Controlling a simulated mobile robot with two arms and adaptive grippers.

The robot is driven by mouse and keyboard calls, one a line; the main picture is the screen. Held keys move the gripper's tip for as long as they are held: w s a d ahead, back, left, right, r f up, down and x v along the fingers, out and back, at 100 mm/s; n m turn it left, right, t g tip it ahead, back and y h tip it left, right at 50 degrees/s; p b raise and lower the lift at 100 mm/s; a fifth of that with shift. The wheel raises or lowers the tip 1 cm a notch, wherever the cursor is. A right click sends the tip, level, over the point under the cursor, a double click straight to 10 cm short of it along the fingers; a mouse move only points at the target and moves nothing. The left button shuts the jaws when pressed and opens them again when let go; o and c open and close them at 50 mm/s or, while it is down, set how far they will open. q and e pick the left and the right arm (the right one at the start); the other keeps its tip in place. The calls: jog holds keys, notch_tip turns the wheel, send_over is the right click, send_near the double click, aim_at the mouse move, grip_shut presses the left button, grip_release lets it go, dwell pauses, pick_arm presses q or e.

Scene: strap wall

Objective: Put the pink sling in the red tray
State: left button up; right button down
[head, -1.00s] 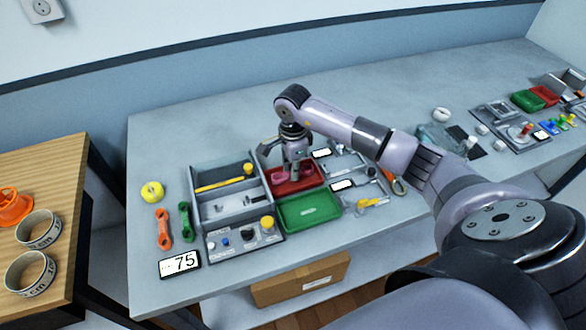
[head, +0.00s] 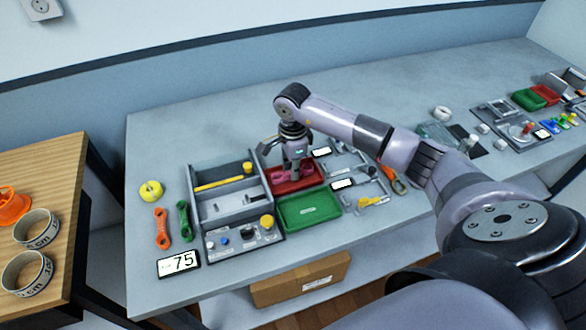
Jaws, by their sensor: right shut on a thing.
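The red tray (head: 311,181) stands on the grey bench, behind the green tray and right of the grey box. My right gripper (head: 292,176) points down over the red tray and is shut on the pink sling (head: 281,174). The sling shows as a small pink piece around the fingertips, inside the tray's outline. The gripper hides part of it, and I cannot tell whether it touches the tray floor. My left gripper is not in view.
A green tray (head: 310,209) stands in front. A grey box (head: 222,204) with a yellow bar is to the left. Orange (head: 161,229) and green (head: 185,221) slings lie further left. Grey fixtures (head: 352,180) stand to the right. The bench behind is clear.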

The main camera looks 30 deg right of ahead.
jog(key=c, duration=1.5)
grip_release()
jog(key=shift+c, duration=0.2)
jog(key=shift+o, duration=0.6)
jog(key=o, duration=0.3)
jog(key=shift+r+p, duration=1.8)
jog(key=shift+r, duration=1.25)
